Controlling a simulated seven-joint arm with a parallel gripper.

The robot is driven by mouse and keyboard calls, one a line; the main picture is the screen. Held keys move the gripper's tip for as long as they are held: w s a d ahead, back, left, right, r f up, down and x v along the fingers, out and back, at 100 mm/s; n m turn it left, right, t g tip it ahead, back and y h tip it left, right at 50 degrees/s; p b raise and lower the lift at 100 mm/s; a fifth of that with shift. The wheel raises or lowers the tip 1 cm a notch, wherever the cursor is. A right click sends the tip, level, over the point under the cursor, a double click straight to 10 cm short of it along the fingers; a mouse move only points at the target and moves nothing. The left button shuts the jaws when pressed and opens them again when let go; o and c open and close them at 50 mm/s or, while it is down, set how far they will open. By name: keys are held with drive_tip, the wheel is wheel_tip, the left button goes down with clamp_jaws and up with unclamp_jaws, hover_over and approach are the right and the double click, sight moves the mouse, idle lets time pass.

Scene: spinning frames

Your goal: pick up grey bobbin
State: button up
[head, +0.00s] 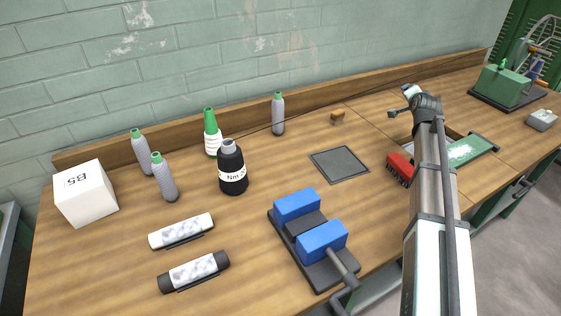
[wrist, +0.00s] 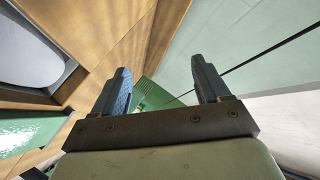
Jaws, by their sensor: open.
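Several grey bottle-shaped bobbins with green tops stand upright in the head view. One grey bobbin (head: 278,114) stands alone near the back ledge. Another grey bobbin (head: 141,153) and a third grey bobbin (head: 164,179) stand close together at the left. My gripper (head: 401,104) is raised over the right part of the bench, well to the right of all of them. In the wrist view my gripper (wrist: 162,78) is open, with nothing between its fingers. No grey bobbin shows clearly in the wrist view.
A green-white bottle (head: 210,134) and black bottle (head: 232,168) stand between the bobbins. A wooden ledge (head: 240,116) runs along the back.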

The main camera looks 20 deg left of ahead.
drive_tip(key=s+a+r+m+g+y, duration=0.15)
drive_tip(key=s+a, duration=0.25)
drive_tip(key=a, duration=0.6)
drive_tip(key=s+a+t+y, duration=0.1)
drive_tip(key=s+a+y, duration=0.3)
drive_tip(key=a, duration=0.7)
wheel_tip(320, 180, up, 4)
drive_tip(key=m+g+y, duration=0.6)
drive_tip(key=g+y, duration=0.5)
hover_over(168, 178)
drive_tip(key=s+d, duration=0.3)
drive_tip(key=f+m, duration=0.1)
drive_tip(key=f, duration=0.3)
drive_tip(key=w+f+m+t, duration=0.1)
drive_tip(key=f+m, duration=0.1)
drive_tip(key=f, duration=0.1)
drive_tip(key=w+f+m+t, duration=0.1)
drive_tip(key=f+m, duration=0.1)
drive_tip(key=f, duration=0.2)
drive_tip(key=shift+w+f+t, duration=0.15)
drive_tip(key=shift+f+t, duration=0.1)
drive_tip(key=shift+f, duration=0.1)
drive_tip(key=shift+x, duration=3.75)
